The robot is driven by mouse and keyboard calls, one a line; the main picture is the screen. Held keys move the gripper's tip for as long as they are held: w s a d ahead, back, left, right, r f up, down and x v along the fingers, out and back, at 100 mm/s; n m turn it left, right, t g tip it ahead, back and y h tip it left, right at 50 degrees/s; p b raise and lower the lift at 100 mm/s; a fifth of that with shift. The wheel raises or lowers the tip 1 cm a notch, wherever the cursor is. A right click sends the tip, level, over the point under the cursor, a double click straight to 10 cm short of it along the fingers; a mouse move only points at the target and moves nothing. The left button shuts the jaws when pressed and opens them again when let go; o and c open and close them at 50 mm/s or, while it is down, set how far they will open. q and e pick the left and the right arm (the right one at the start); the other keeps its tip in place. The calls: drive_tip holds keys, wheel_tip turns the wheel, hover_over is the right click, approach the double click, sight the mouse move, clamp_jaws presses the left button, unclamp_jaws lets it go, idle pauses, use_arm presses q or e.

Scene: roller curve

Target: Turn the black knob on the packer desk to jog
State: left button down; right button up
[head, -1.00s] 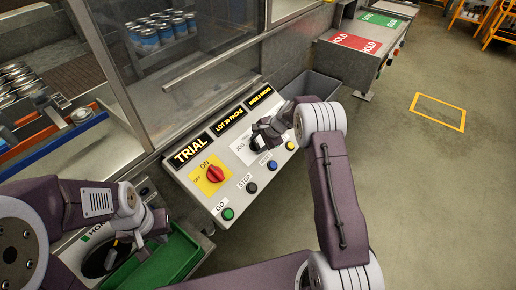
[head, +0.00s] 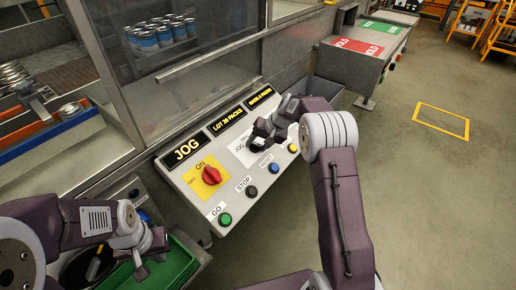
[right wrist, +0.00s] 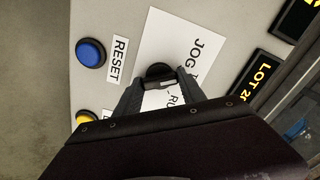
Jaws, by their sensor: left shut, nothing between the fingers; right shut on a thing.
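The packer desk (head: 207,207) is a sloped grey panel in the middle of the head view. My right gripper (head: 259,138) is at its white label plate, shut on the black knob (right wrist: 158,70), which shows between the fingertips in the right wrist view. The plate (right wrist: 180,38) has a printed JOG word near the knob; the knob's pointer is mostly hidden by the fingers. The first display (head: 186,149) reads JOG in yellow. My left gripper (head: 146,270) is shut and empty, low at the left over a green tray.
A red switch (head: 211,175) on a yellow plate and green, black, blue and yellow buttons sit close by on the desk. The blue RESET button (right wrist: 90,53) is near my right gripper. The green tray (head: 182,265) is below left. Open floor lies right.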

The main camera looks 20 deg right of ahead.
drive_tip(key=shift+f+n+b, duration=0.1)
drive_tip(key=shift+n+b, duration=0.55)
drive_tip(key=shift+n, duration=0.55)
drive_tip(key=o, duration=1.4)
drive_tip(key=shift+c, duration=0.2)
drive_tip(key=v, duration=0.9)
